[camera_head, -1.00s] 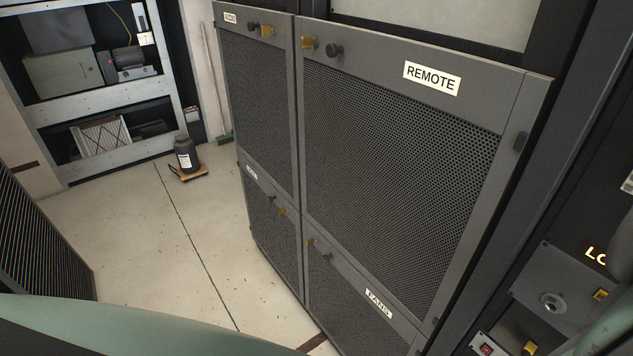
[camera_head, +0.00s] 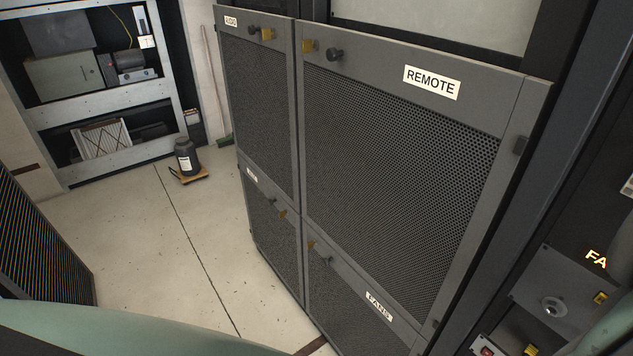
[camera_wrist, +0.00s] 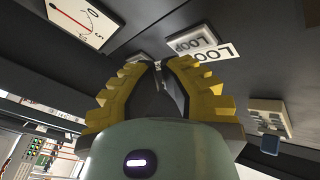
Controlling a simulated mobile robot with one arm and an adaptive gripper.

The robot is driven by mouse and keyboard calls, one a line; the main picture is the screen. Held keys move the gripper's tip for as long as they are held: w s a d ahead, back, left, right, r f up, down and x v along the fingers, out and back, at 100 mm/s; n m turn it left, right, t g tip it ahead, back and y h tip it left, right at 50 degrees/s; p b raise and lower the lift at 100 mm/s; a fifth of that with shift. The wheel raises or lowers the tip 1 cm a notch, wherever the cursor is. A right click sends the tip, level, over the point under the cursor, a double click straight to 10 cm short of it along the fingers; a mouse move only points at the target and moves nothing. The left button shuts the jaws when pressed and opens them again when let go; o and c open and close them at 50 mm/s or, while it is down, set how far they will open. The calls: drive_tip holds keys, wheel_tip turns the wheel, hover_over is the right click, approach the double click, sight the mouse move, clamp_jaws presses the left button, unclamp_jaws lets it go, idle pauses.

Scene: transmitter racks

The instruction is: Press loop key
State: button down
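My gripper (camera_wrist: 160,65) has yellow stepped fingers whose tips come together just left of and below the key in the picture. The fingers look shut with nothing held. I cannot tell whether the tips touch the panel; they appear apart from the key. The head view shows neither the key clearly nor my gripper.
Another pale key (camera_wrist: 270,118) and a meter (camera_wrist: 82,20) flank the loop key.

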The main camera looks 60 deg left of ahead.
drive_tip(key=shift+s, duration=0.1)
drive_tip(key=s, duration=0.4)
drive_tip(key=shift+s+d, duration=0.1)
drive_tip(key=shift+s, duration=0.3)
idle(0.6)
